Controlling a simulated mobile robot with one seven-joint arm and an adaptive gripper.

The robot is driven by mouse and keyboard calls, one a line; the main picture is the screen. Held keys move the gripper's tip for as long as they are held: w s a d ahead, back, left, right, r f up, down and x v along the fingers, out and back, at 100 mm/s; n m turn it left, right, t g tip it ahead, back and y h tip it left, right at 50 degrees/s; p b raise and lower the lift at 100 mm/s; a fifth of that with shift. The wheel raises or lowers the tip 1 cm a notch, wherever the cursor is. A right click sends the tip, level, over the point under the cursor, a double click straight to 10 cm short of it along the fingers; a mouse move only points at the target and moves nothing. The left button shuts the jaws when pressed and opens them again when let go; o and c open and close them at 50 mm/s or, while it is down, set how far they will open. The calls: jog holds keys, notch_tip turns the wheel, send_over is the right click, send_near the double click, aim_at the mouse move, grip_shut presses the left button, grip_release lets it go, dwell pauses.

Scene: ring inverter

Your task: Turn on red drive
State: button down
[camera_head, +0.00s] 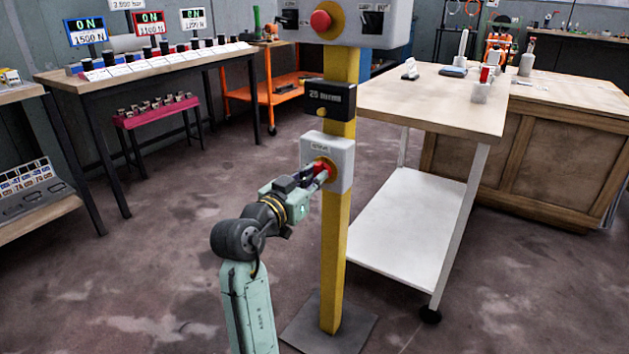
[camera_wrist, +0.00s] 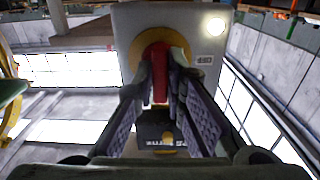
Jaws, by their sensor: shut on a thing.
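The red drive switch (camera_head: 325,165) is a red knob on a yellow round plate, set on a light grey box (camera_head: 341,152) on a yellow post. In the wrist view the red knob (camera_wrist: 157,72) sits between the fingers, against the yellow disc of the grey box (camera_wrist: 190,22). My gripper (camera_head: 318,172) is at the front of the box, with its fingers shut on the red knob. A round pale lamp (camera_wrist: 215,26) and a small label show on the box in the wrist view. The fingers hide part of the knob.
A black display (camera_head: 329,100) is above the box on the yellow post (camera_head: 334,240). A larger grey box with a red button (camera_head: 320,20) is higher up. A white-shelved table (camera_head: 410,228) stands close on the right. Floor on the left is clear.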

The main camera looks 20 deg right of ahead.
dwell(0.4)
jog(key=c, duration=1.6)
grip_release()
jog(key=shift+c, duration=0.2)
jog(key=v, duration=1.2)
